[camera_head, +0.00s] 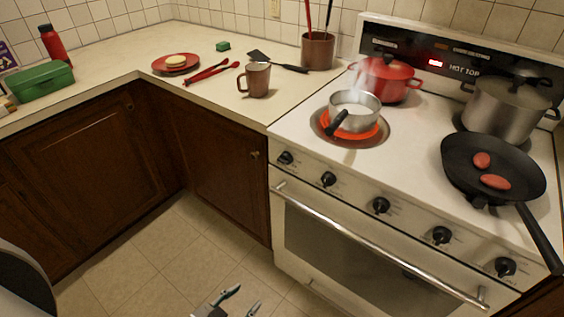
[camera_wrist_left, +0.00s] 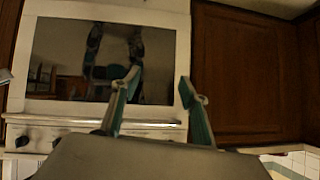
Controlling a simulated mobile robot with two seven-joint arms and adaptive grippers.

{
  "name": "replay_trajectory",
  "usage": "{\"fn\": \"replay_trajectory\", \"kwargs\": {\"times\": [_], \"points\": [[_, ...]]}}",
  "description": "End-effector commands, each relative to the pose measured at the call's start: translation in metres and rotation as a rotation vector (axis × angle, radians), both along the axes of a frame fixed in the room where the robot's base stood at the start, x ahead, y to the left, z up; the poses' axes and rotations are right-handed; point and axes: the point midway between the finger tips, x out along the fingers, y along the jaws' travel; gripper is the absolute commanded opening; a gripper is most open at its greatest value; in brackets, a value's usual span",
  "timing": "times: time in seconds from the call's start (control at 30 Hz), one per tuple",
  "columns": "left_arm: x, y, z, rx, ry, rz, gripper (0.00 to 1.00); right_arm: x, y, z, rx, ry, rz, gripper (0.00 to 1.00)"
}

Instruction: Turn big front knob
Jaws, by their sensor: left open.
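The white stove (camera_head: 420,262) has a row of several black knobs on its front panel, including a left-end knob (camera_head: 285,157), a second knob (camera_head: 329,179), a middle knob (camera_head: 381,205), a fourth knob (camera_head: 441,235) and a right-end knob (camera_head: 505,266). They look alike in size, so I cannot tell which is the big front one. My left gripper (camera_head: 247,297) is open and empty at the bottom edge, in front of the stove and apart from the knobs. In the left wrist view my left gripper (camera_wrist_left: 160,77) shows both fingers spread before the oven door, seen upside down.
The oven handle (camera_head: 385,250) juts out below the knobs. A steaming saucepan (camera_head: 355,109) sits on a glowing front burner. A black frying pan's handle (camera_head: 539,237) overhangs the stove's front right. Dark cabinets (camera_head: 90,175) stand at left; the tiled floor (camera_head: 175,255) is clear.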

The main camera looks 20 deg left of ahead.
Motion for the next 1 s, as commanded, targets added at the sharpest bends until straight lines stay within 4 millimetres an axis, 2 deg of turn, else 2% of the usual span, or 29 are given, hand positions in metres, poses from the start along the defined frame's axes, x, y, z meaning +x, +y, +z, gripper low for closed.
{"fn": "replay_trajectory", "kwargs": {"times": [0.07,0.17,0.3,0.4,0.5,0.6,0.7,0.87,1.0], "points": [[0.025,0.006,0.006,0.030,-0.068,-0.021,0.44,-0.002,0.000,-0.007,-0.002,0.005,0.001,0.40],[0.075,0.016,0.026,0.094,-0.218,-0.071,0.44,-0.005,-0.001,-0.018,-0.009,0.011,0.003,0.40],[0.155,0.029,0.074,0.224,-0.499,-0.174,0.44,-0.007,-0.005,-0.035,-0.028,0.020,0.007,0.40],[0.200,0.034,0.112,0.320,-0.687,-0.255,0.44,-0.003,-0.008,-0.040,-0.040,0.013,0.006,0.40],[0.230,0.037,0.146,0.403,-0.841,-0.328,0.44,0.003,-0.013,-0.043,-0.053,0.002,0.004,0.40],[0.249,0.037,0.171,0.464,-0.951,-0.384,0.44,0.007,-0.015,-0.044,-0.060,-0.005,0.005,0.40],[0.258,0.037,0.186,0.501,-1.017,-0.420,0.44,0.007,-0.015,-0.045,-0.065,-0.003,0.006,0.40],[0.267,0.035,0.198,0.521,-1.052,-0.437,0.44,0.008,-0.015,-0.042,-0.067,-0.008,0.008,0.40],[0.281,0.025,0.203,0.518,-1.054,-0.436,0.44,0.008,-0.014,-0.041,-0.065,-0.010,0.008,0.40]]}}
